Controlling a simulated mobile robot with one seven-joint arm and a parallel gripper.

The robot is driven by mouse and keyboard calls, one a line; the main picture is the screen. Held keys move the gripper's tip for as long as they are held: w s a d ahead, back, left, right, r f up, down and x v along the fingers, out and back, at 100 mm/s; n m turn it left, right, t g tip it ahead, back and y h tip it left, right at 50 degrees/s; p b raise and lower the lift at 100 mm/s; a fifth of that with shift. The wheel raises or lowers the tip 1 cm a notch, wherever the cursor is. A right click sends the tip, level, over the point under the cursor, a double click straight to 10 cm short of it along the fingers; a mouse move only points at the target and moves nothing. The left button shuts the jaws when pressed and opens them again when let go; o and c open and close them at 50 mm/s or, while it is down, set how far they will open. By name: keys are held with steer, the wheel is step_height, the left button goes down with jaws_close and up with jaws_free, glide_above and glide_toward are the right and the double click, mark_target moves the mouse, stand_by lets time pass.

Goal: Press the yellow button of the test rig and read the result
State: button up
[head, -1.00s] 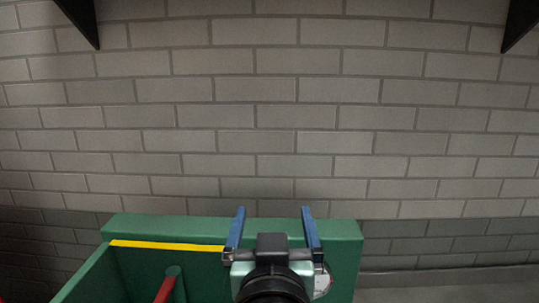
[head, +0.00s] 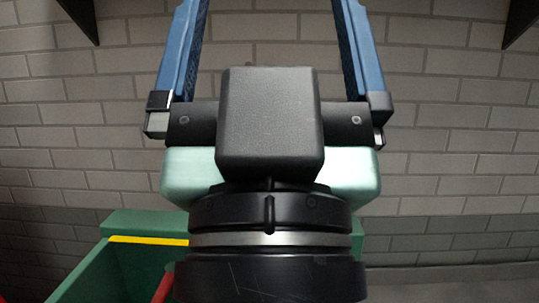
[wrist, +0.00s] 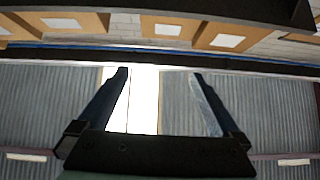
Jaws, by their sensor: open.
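My gripper (head: 270,8) fills the middle of the head view, with its two blue fingers pointing up and wide apart. Their tips run past the top edge of that picture. In the wrist view my gripper (wrist: 158,74) is open, with nothing between its fingers but a bright white strip behind them. It touches nothing that I can see. I cannot make out the test rig or its yellow button in either view.
A green chassis part (head: 75,285) with a yellow edge (head: 150,240) and a red bar (head: 163,285) stands low at the left, partly behind my gripper. A brick wall (head: 450,150) is behind. The wrist view shows ribbed grey panels (wrist: 270,110) and brown boxes (wrist: 225,35) with white labels.

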jaws_close()
stand_by(0.3)
stand_by(1.2)
